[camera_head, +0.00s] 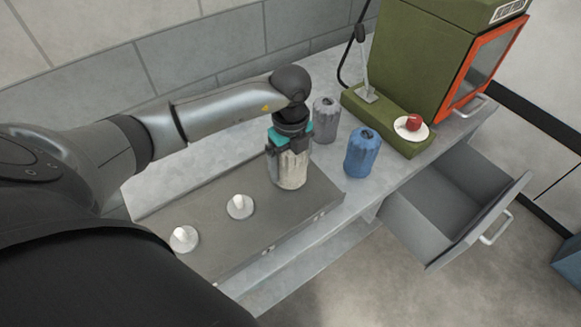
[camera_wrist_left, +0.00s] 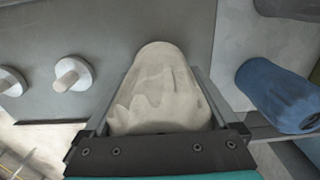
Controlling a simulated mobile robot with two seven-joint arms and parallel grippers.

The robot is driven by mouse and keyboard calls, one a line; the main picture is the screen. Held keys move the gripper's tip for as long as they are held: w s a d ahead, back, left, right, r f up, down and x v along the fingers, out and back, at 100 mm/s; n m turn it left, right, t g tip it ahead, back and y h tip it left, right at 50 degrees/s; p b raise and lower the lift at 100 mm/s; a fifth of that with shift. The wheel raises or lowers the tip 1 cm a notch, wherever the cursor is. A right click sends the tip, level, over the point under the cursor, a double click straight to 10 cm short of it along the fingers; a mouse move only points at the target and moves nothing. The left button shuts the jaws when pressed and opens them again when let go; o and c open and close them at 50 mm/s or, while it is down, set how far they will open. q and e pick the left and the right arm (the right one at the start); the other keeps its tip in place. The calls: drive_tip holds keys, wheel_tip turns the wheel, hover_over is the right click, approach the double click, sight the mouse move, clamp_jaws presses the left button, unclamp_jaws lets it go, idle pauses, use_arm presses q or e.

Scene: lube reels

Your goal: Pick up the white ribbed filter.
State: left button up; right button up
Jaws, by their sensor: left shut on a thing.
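The white ribbed filter (camera_head: 291,170) stands upright at the right end of a low grey tray-like block (camera_head: 215,240) on the bench. It fills the middle of the left wrist view (camera_wrist_left: 162,92), stained and off-white. My left gripper (camera_head: 289,152) comes down on it from above, and its two fingers are shut on the filter's sides. I cannot tell whether the filter's base touches the block. My right gripper is not in view.
Two white pegged discs (camera_head: 240,206) (camera_head: 184,238) sit on the block to the left. A grey filter (camera_head: 326,120) and a blue filter (camera_head: 362,152) stand close on the right. A green machine (camera_head: 415,60) with a red knob (camera_head: 413,122) is behind. A drawer (camera_head: 440,215) hangs open.

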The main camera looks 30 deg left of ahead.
use_arm(q)
drive_tip(key=c, duration=0.4)
drive_tip(key=shift+c, duration=0.5)
drive_tip(key=shift+r, duration=0.15)
